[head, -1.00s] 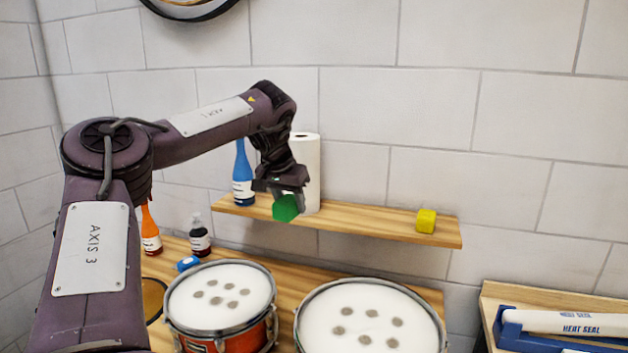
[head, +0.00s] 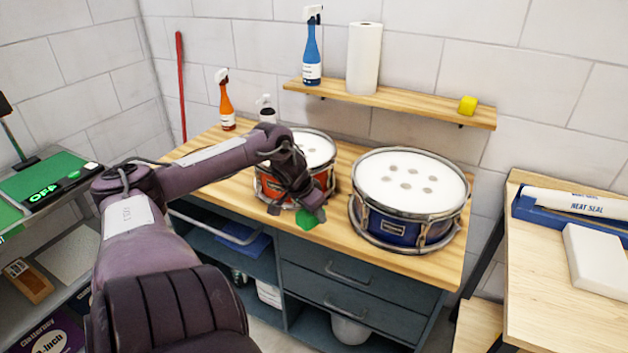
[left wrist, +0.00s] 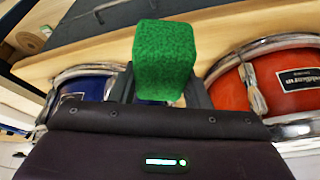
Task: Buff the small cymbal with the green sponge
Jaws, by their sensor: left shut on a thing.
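The green sponge (head: 307,220) is a small cube held in my left gripper (head: 297,211), in front of the red drum (head: 268,187) and over the bench's front edge. In the left wrist view the sponge (left wrist: 164,60) sits between the two fingers, which are shut on it. I cannot make out the small cymbal in either view now; my left arm covers the bench left of the red drum. My right gripper is not in view.
A blue drum (head: 410,229) stands right of the red drum on the wooden bench (head: 352,243). A shelf (head: 400,103) above holds a blue spray bottle (head: 312,60), a paper roll (head: 364,58) and a yellow sponge (head: 467,105). An orange bottle (head: 226,107) stands at the back left.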

